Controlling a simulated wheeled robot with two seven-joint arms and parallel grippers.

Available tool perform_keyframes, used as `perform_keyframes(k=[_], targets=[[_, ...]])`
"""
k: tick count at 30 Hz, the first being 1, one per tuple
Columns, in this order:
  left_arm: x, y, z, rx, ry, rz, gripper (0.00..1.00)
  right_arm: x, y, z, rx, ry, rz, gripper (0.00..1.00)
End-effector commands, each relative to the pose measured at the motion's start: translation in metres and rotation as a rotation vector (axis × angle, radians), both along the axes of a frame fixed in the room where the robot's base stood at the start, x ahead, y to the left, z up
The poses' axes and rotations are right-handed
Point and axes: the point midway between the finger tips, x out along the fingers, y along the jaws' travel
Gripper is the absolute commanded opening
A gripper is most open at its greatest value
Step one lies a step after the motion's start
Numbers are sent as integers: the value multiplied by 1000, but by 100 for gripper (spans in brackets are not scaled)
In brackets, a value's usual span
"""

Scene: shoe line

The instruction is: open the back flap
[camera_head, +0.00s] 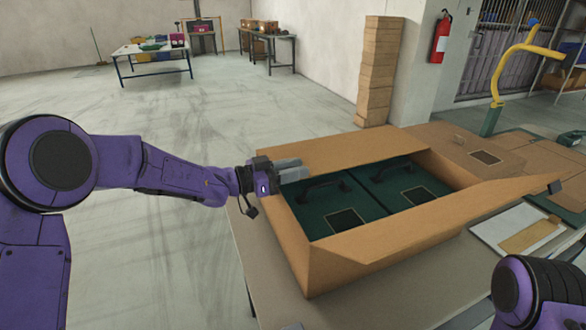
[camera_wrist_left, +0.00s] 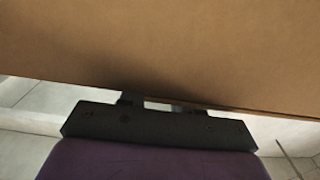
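An open cardboard box (camera_head: 300,235) stands on the table. Its back flap (camera_head: 345,152) runs along the far side of the opening; its exact angle is hard to judge. My left gripper (camera_head: 292,170) is at the left end of this flap, its grey fingers slightly apart with nothing visible held between them. In the left wrist view, brown cardboard (camera_wrist_left: 160,45) fills the upper part, close over the gripper (camera_wrist_left: 160,104), and hides most of the fingers. Contact cannot be told. My right arm shows at the lower right; its gripper is not recognisable.
Two green cases with dark handles (camera_head: 320,186) lie inside the box. The right flap (camera_head: 485,160) and front flap (camera_head: 440,215) spread outward. A white tray (camera_head: 500,222) lies to the right. Stacked cartons (camera_head: 377,75) stand behind. The floor left of the table is clear.

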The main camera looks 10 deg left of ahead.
Motion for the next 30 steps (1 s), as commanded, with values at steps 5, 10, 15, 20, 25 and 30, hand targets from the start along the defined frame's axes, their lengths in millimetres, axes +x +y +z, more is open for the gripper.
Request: perform_keyframes(k=[5, 10, 15, 20, 25, 30], targets=[[0, 0, 0, 0, 0, 0, 0, 0, 0, 0, 0, 0, 0, 33], [0, 0, 0, 0, 0, 0, 0, 0, 0, 0, 0, 0, 0, 33], [0, 0, 0, 0, 0, 0, 0, 0, 0, 0, 0, 0, 0, 33], [0, 1, 0, 0, 0, 0, 0, 0, 0, 0, 0, 0, 0, 33], [0, 1, 0, 1, 1, 0, 0, 0, 0, 0, 0, 0, 0, 33], [-1, 1, 0, 1, 1, 0, 0, 0, 0, 0, 0, 0, 0, 33]])
